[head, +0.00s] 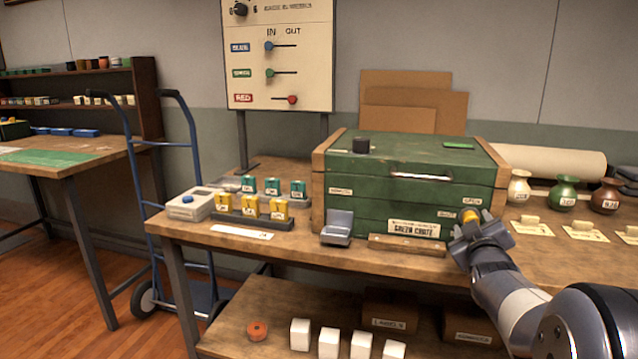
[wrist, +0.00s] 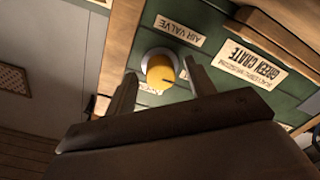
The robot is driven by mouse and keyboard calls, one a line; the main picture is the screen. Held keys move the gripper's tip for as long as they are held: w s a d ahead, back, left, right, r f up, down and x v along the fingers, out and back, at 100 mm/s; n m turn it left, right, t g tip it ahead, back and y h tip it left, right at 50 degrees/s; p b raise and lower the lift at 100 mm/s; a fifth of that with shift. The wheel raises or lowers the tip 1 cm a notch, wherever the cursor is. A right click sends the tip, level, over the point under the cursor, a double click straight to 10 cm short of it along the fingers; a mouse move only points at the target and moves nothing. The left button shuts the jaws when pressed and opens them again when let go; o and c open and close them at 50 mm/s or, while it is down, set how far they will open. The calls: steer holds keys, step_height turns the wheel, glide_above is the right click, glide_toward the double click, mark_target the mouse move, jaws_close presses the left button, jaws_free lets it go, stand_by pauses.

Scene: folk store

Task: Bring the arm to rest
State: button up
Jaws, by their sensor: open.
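My gripper (head: 466,236) is at the right front of the green crate (head: 352,185), close to a yellow valve knob (head: 468,215) on the crate's front face. In the wrist view my gripper (wrist: 158,88) has its two fingers apart. The yellow knob (wrist: 160,72), in a pale ring below a label reading "AIR VALVE" (wrist: 180,29), shows between the fingertips. I cannot tell whether a finger touches it. My arm (head: 515,290) reaches in from the lower right.
The crate stands on a wooden bench (head: 300,257). Several vases and cards, including a green vase (head: 563,193), stand to the right. Several yellow and teal blocks, including a yellow block (head: 250,206), stand left. A lever panel (head: 280,55) rises behind. A blue hand truck (head: 147,200) stands far left.

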steer(key=m+p, duration=0.6)
steer(key=p, duration=0.1)
steer(key=shift+r+m, duration=0.2)
steer(key=shift+m, duration=0.1)
steer(key=m+p, duration=0.2)
steer(key=p, duration=0.1)
steer(key=shift+f, duration=0.1)
steer(key=shift+f+m, duration=0.1)
steer(key=shift+m, duration=0.3)
steer(key=shift+s, duration=0.1)
